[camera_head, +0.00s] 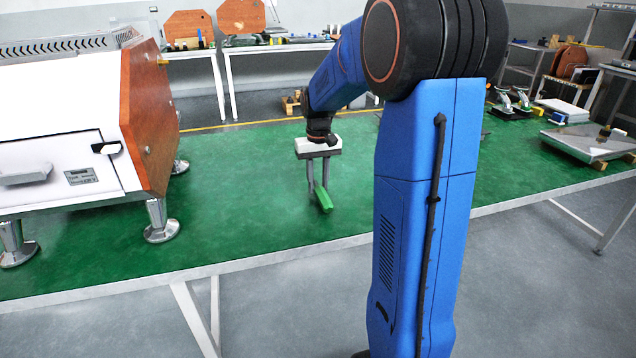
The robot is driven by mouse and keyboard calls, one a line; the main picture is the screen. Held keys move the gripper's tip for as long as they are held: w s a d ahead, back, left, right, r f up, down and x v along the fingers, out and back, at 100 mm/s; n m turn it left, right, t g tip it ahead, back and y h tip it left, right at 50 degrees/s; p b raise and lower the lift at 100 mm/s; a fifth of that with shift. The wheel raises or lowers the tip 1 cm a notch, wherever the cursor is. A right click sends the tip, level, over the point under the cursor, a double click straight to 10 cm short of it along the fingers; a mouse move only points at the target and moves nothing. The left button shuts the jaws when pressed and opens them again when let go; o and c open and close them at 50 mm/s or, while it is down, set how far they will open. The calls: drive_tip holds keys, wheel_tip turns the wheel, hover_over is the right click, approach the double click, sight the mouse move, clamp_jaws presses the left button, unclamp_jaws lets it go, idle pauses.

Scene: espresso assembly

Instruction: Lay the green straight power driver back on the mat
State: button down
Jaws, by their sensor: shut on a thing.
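The green straight power driver (323,199) is between the fingers of my gripper (319,187), near the middle of the green-topped table. My gripper points down and is shut on it. The driver looks tilted, its near end lower in the picture. I cannot tell whether it touches the table top or hangs just above it. A thin dark edge (487,134) shows to the right of my blue arm; it may be part of the mat, which my arm mostly hides.
The green table top (250,205) is clear around the driver. A large white and wood-panelled machine (75,150) stands on metal feet at the left. A flat metal panel (590,143) lies at the right end. Benches with parts (270,48) stand behind.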

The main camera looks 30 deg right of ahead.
drive_tip(key=shift+f, duration=0.15)
drive_tip(key=shift+f, duration=0.35)
drive_tip(key=c, duration=1)
unclamp_jaws()
drive_tip(key=shift+r, duration=0.1)
drive_tip(key=shift+w+r, duration=0.1)
drive_tip(key=shift+r, duration=3.35)
drive_tip(key=shift+d, duration=0.1)
wheel_tip(320, 180, up, 17)
drive_tip(key=shift+w+d+r, duration=0.15)
drive_tip(key=shift+w, duration=0.05)
